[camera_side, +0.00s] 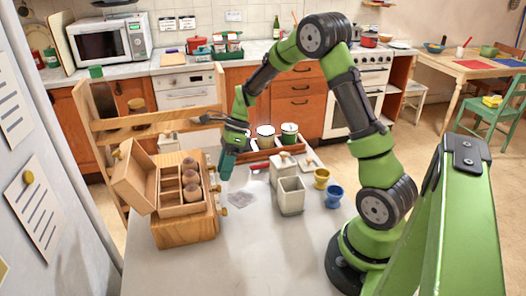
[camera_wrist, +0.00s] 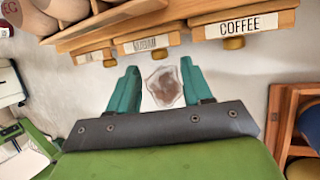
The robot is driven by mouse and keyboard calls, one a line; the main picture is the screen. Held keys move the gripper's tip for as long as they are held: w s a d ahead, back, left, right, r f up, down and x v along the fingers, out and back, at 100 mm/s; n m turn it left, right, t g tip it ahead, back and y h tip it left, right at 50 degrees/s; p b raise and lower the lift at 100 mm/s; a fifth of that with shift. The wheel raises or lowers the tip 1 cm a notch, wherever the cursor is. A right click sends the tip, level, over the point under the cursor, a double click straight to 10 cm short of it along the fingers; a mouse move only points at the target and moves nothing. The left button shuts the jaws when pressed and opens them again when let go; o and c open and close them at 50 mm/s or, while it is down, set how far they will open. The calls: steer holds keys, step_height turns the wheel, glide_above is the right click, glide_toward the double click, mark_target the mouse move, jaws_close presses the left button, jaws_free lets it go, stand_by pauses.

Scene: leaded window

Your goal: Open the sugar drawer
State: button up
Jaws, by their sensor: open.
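A wooden cabinet (camera_side: 186,232) stands on the counter at left in the side view, with small knobbed drawers on its right face. In the wrist view three labelled drawer fronts line the top: a coffee drawer (camera_wrist: 240,27) at right, a middle drawer (camera_wrist: 147,42) and a left drawer (camera_wrist: 92,56). The middle and left labels are too blurred to read, so I cannot tell which is the sugar drawer. All three look shut. My gripper (camera_side: 227,166) points down beside the cabinet's drawer side. In the wrist view its teal fingers (camera_wrist: 160,85) are apart and empty, clear of the knobs.
A stained patch (camera_side: 241,198) lies on the counter beside the cabinet. An open box with round items (camera_side: 180,187) sits on top of it. Pale canisters (camera_side: 290,195), yellow (camera_side: 321,178) and blue cups (camera_side: 334,196) stand to the right. A wooden tray (camera_side: 272,152) holds jars behind.

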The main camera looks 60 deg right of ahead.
steer(key=shift+x, duration=2)
steer(key=shift+c, duration=0.5)
